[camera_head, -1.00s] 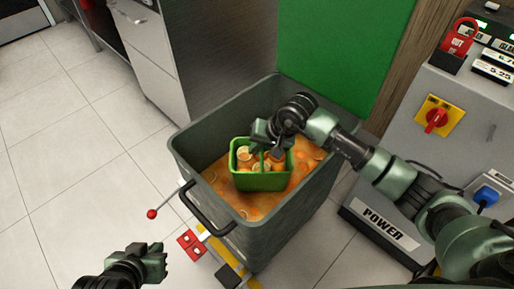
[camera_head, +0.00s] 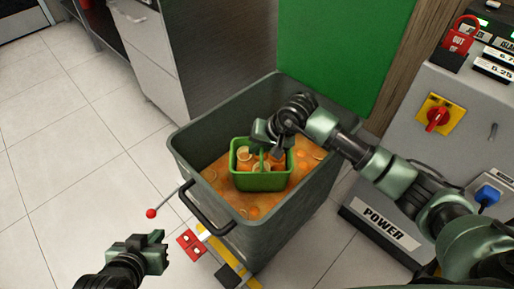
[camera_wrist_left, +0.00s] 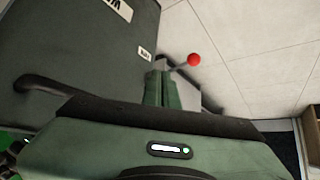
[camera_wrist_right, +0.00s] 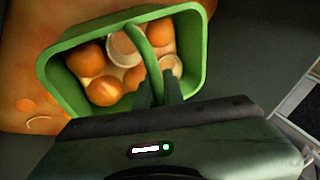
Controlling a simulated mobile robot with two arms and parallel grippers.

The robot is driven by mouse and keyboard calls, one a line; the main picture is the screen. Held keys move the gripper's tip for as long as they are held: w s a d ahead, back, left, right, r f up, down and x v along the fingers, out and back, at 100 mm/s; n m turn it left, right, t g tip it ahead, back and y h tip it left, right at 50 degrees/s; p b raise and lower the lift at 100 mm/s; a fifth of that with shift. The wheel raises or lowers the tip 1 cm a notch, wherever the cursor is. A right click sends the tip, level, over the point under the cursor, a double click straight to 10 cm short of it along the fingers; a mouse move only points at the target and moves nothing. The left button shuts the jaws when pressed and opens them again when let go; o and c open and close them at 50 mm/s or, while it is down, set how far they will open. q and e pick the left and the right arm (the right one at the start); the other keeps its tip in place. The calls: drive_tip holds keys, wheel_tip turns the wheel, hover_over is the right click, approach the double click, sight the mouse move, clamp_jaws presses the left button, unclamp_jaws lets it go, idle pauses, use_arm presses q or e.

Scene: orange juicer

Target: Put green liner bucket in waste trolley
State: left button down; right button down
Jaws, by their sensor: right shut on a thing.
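The green bucket (camera_head: 262,182) is inside the grey-green waste trolley (camera_head: 184,155), upright, with orange halves and peels in it. Its base is at the orange waste (camera_head: 222,200); I cannot tell whether it rests on it or is partly sunk in it. My right gripper (camera_head: 266,146) is shut on the bucket's green handle. The right wrist view shows the bucket (camera_wrist_right: 75,95) and the handle between the fingers (camera_wrist_right: 160,88). My left gripper (camera_head: 160,251) is empty outside the trolley's front left, its fingers close together in the left wrist view (camera_wrist_left: 162,88).
A lever with a red knob (camera_head: 151,213) and a black handle (camera_head: 205,212) stick out from the trolley's front. A grey machine with a red switch (camera_head: 437,118) stands at the right. A green panel (camera_head: 345,45) is behind. The tiled floor (camera_head: 70,150) at left is clear.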

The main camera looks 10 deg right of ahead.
drive_tip(key=c, duration=1.5)
unclamp_jaws()
drive_tip(key=shift+f, duration=0.1)
use_arm(q)
drive_tip(key=shift+w+d+r+t, duration=0.25)
drive_tip(key=shift+w+r+t, duration=0.35)
drive_tip(key=shift+w, duration=0.3)
